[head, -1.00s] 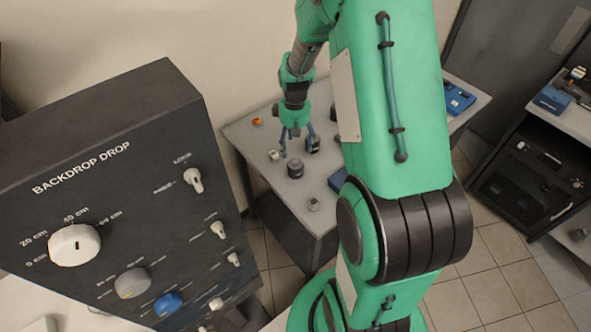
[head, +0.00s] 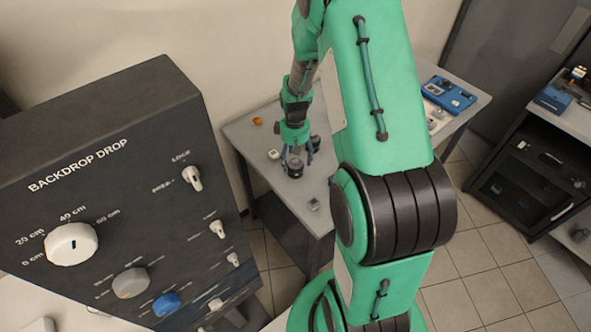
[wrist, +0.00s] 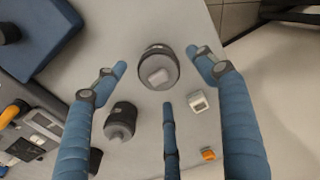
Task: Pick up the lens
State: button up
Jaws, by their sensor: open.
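A short dark cylinder with a pale raised piece on top, which looks like the lens (wrist: 157,68), stands upright on the grey table. In the wrist view it sits between the outer fingertips of my gripper (wrist: 160,75), with gaps on both sides. The gripper is open and empty, its blue fingers spread. In the head view my gripper (head: 297,155) is just above the lens (head: 295,172), and the fingers partly cover it. I cannot tell the exact height of the fingertips.
A small white block (wrist: 198,101) and an orange piece (wrist: 208,154) lie near the right finger. A blue box (wrist: 45,38) is at the upper left of the wrist view. A dark control panel (head: 120,190) stands left.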

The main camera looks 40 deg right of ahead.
aim_at(295, 167)
jog(key=shift+f, duration=0.2)
jog(key=shift+d+f, duration=0.1)
jog(key=shift+f, duration=2.5)
jog(key=shift+w, duration=0.1)
jog(key=c, duration=1.7)
jog(key=shift+r, duration=0.15)
jog(key=shift+c, duration=0.2)
jog(key=shift+r, duration=0.75)
notch_tip(295, 167, up, 2)
jog(key=shift+r, duration=0.1)
jog(key=s+a, duration=0.2)
jog(key=s, duration=0.3)
jog(key=s+a, duration=0.2)
jog(key=s, duration=0.2)
jog(key=s+a+r, duration=0.1)
jog(key=s+a, duration=0.1)
jog(key=s, duration=0.3)
jog(key=shift+s+a, duration=0.3)
